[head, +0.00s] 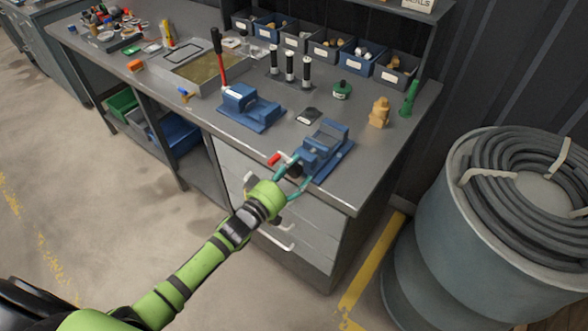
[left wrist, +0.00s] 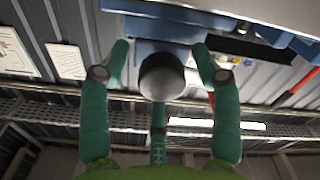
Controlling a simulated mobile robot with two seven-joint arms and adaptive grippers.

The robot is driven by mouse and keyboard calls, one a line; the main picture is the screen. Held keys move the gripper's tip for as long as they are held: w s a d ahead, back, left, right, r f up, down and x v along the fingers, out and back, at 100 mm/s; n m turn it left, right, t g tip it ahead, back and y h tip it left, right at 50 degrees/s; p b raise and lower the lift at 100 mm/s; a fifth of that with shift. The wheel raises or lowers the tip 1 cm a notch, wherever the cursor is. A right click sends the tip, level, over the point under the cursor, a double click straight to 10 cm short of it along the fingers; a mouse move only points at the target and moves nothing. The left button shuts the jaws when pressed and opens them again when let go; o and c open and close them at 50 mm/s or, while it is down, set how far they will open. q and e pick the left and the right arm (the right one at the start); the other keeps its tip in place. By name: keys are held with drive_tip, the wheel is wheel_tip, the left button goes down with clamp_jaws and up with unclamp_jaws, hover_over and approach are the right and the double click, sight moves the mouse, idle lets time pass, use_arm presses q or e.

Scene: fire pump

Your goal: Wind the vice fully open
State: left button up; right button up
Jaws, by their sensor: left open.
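The blue vice (head: 326,143) sits on the bench top near its front right corner. Its crank, with a red handle (head: 274,160), sticks out from the front toward my arm. My left gripper (head: 291,177) is open in front of the vice, at the crank's hub. In the left wrist view a dark round end (left wrist: 162,78) lies between the two green fingers, with a visible gap on each side. Blue vice parts (left wrist: 165,27) show behind it. The fingers partly hide the crank in the head view. My right gripper is not in view.
A second blue fixture (head: 250,108) with a red-handled lever (head: 219,62) stands left of the vice. A brass fitting (head: 379,112), a green nozzle (head: 410,97) and bins (head: 330,46) are behind. Drawers with handles (head: 278,239) lie below my gripper. A hose drum (head: 455,240) stands right.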

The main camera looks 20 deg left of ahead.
use_arm(q)
drive_tip(key=c, duration=1.2)
drive_tip(key=shift+o, duration=0.2)
drive_tip(key=shift+f+m, duration=0.1)
drive_tip(key=shift+m, duration=0.3)
drive_tip(key=m, duration=0.3)
drive_tip(key=shift+f, duration=0.1)
drive_tip(key=m, duration=0.4)
drive_tip(key=shift+f, duration=0.1)
drive_tip(key=m, duration=0.4)
drive_tip(key=shift+b, duration=0.4)
drive_tip(key=shift+a+m, duration=0.15)
drive_tip(key=shift+m, duration=1.65)
